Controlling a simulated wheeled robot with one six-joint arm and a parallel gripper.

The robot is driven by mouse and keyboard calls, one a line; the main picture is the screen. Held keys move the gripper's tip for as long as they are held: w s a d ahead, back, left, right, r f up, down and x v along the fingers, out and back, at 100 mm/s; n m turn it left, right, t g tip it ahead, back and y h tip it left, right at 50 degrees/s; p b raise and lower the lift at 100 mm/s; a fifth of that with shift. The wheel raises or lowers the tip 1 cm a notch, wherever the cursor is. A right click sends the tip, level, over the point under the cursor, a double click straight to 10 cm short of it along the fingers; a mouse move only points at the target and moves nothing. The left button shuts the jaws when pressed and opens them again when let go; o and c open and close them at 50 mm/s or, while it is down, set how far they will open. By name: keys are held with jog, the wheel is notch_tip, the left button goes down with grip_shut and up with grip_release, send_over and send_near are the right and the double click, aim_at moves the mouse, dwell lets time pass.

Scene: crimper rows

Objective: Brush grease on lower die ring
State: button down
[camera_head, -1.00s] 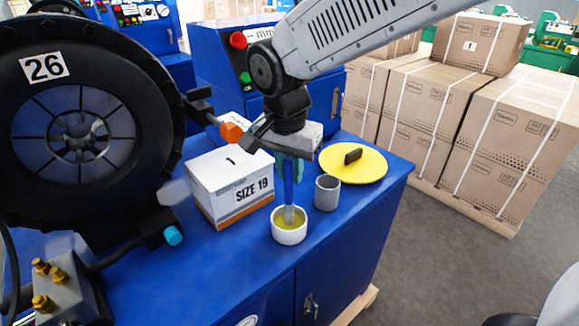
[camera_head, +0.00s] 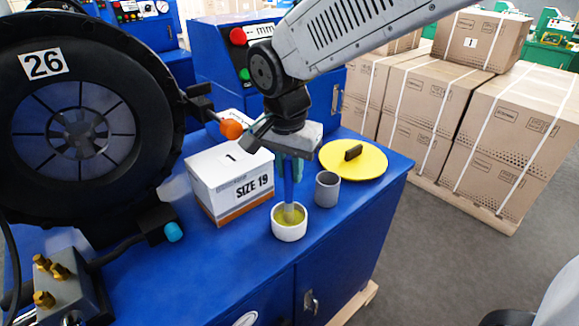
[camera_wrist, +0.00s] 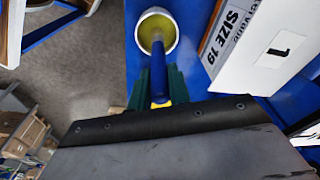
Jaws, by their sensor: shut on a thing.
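The crimper head numbered 26 (camera_head: 75,140) fills the left of the head view, with a ring of die segments (camera_head: 72,137) around its dark centre. I cannot tell which part is the lower die ring. My gripper (camera_head: 290,168) is shut on a blue-handled brush (camera_head: 288,190), held upright. The brush's bristle end is down inside a white cup (camera_head: 289,231) of yellow grease (camera_head: 291,216). In the wrist view the green fingers (camera_wrist: 158,92) grip the blue handle (camera_wrist: 158,70), which points into the cup (camera_wrist: 157,13); the bristle tip is hidden.
A SIZE 19 box (camera_head: 231,183) stands left of the cup. A grey cup (camera_head: 327,189) and a yellow disc with a dark handle (camera_head: 353,159) are to the right on the blue bench (camera_head: 235,270). Brass fittings (camera_head: 45,280) sit front left. Strapped cartons (camera_head: 520,140) stand beyond.

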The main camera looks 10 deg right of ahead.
jog(key=shift+f, duration=0.1)
dwell(0.4)
jog(key=shift+r, duration=3.55)
jog(key=shift+f, duration=3.5)
